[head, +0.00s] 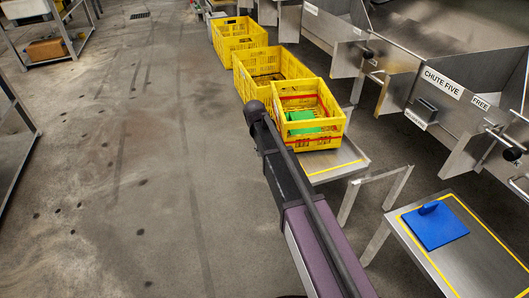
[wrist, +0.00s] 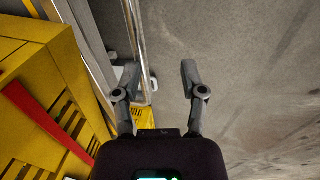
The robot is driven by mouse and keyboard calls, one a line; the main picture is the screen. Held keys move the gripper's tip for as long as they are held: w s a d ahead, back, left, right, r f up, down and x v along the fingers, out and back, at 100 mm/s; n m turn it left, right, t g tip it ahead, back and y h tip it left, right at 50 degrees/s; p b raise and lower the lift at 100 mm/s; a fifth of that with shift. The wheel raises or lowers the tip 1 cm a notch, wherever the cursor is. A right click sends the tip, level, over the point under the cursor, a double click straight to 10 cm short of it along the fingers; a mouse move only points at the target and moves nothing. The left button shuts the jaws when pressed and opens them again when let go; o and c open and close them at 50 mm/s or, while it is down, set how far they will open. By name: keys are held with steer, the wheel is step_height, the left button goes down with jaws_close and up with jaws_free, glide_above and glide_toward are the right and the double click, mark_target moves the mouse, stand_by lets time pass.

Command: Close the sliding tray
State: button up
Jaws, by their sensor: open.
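Two metal trays with yellow edge lines stick out below the chutes in the head view. One tray (head: 345,163) carries the nearest yellow crate (head: 335,138); the other tray (head: 497,262) carries a blue board (head: 440,228) with a raised handle. I cannot tell which one is the sliding tray. My gripper (head: 254,112) is beside the left side of the nearest yellow crate, its fingers not clear there. In the wrist view my gripper (wrist: 158,75) is open, with nothing between its fingers. A yellow crate wall (wrist: 30,65) with a red stripe fills the left of that view.
More yellow crates (head: 270,68) stand in a row behind the nearest one. Metal chute walls, one marked CHUTE FIVE (head: 443,84), line the right. A metal rack (head: 45,38) stands at the far left. The concrete floor (head: 140,180) between is clear.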

jaws_close()
steer(key=shift+s+r, duration=0.1)
stand_by(0.5)
